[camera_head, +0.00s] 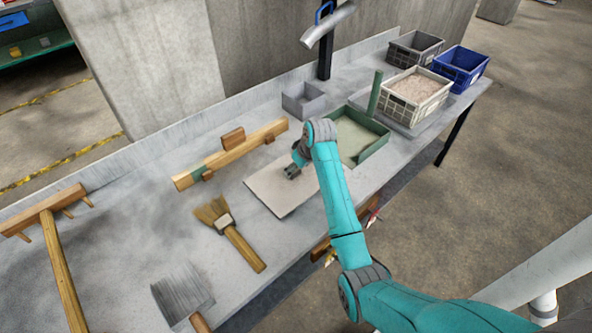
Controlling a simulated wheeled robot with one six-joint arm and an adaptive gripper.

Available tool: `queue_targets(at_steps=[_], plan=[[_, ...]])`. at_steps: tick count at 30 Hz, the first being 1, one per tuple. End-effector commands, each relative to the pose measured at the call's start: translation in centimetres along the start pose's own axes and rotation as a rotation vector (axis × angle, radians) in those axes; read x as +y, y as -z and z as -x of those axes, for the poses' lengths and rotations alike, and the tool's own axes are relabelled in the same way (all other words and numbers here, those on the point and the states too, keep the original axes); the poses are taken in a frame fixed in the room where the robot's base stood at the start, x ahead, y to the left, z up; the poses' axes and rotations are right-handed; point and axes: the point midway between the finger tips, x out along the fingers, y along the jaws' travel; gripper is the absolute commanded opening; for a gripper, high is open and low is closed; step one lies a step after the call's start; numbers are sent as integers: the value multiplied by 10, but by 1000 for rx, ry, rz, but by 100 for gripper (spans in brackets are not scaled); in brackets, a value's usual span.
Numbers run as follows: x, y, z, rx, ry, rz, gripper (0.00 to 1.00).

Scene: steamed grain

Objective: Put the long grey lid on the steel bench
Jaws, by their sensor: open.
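A flat pale grey rectangular board (275,197), which looks like the long grey lid, lies flat on the steel bench (130,240) near its front edge. Its right part is hidden behind my arm. My gripper (291,175) is open and empty, just over the board's far half. I cannot tell whether the fingertips touch it. The bench runs from the lower left to the upper right.
A green-walled tray (375,149) with pale contents is right of my arm. A wooden bar (235,155), brush (243,247) and rake (62,260) lie left.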

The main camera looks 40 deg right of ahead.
Motion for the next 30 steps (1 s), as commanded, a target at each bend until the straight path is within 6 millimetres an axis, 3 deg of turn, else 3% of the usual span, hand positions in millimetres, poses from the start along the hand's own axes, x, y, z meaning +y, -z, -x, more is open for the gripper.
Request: queue_targets(at_steps=[9, 15, 21, 30], plan=[[1, 0, 64, 4, -2, -1, 77], [0, 0, 91, 2, 0, 0, 77], [0, 0, 102, 1, 0, 0, 77], [0, 0, 102, 0, 0, 0, 77]])
